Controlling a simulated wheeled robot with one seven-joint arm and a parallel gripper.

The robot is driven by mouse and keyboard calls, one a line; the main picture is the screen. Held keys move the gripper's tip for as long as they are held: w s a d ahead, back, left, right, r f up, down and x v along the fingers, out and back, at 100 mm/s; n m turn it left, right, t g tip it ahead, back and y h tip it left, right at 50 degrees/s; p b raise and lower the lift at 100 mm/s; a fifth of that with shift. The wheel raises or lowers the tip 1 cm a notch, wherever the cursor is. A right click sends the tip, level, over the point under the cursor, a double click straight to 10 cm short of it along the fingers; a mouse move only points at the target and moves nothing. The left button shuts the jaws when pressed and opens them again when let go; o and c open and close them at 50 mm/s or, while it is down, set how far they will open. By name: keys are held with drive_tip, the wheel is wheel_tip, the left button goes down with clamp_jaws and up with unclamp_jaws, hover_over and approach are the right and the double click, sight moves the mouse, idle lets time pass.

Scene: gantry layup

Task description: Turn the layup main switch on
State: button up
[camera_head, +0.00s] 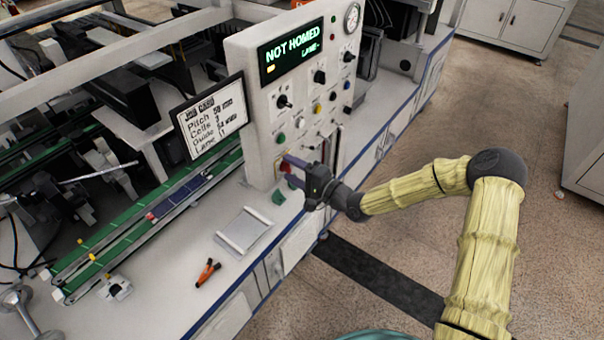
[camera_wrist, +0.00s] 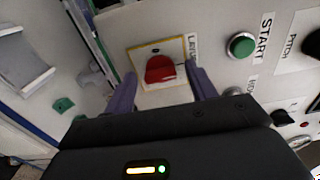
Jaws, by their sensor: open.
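The main switch (camera_wrist: 160,69) is a red knob on a white plate with a yellow border, partly labelled "LAYUP" in the wrist view. In the head view the switch (camera_head: 284,167) sits low on the left of the control panel (camera_head: 262,121), partly hidden by my gripper. My gripper (camera_head: 296,171) is at the panel; in the wrist view its two purple fingers (camera_wrist: 160,88) stand open, one on each side of the red knob. I cannot tell whether they touch it.
A green START button (camera_wrist: 241,45) and a PITCH knob (camera_wrist: 315,43) are right of the switch. The display (camera_head: 291,52) reads "NOT HOMED". A grey tray (camera_head: 244,232) and an orange-handled tool (camera_head: 208,271) lie on the bench. A green conveyor (camera_head: 150,222) runs at left.

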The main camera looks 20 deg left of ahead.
drive_tip(key=b+v, duration=0.3)
drive_tip(key=v, duration=1.4)
drive_tip(key=shift+d+b, duration=0.2)
drive_tip(key=shift+b, duration=0.15)
drive_tip(key=shift+w, duration=0.1)
drive_tip(key=s+d+f+n+g+h, duration=0.2)
drive_tip(key=d+f+n+h, duration=0.2)
drive_tip(key=d+f+h, duration=0.5)
drive_tip(key=s+d+r+g+h, duration=0.2)
drive_tip(key=s+d+r+h, duration=0.5)
drive_tip(key=s+r, duration=0.4)
drive_tip(key=shift+s+d+r+n+h, duration=0.35)
drive_tip(key=shift+d+r, duration=0.1)
drive_tip(key=shift+d, duration=0.3)
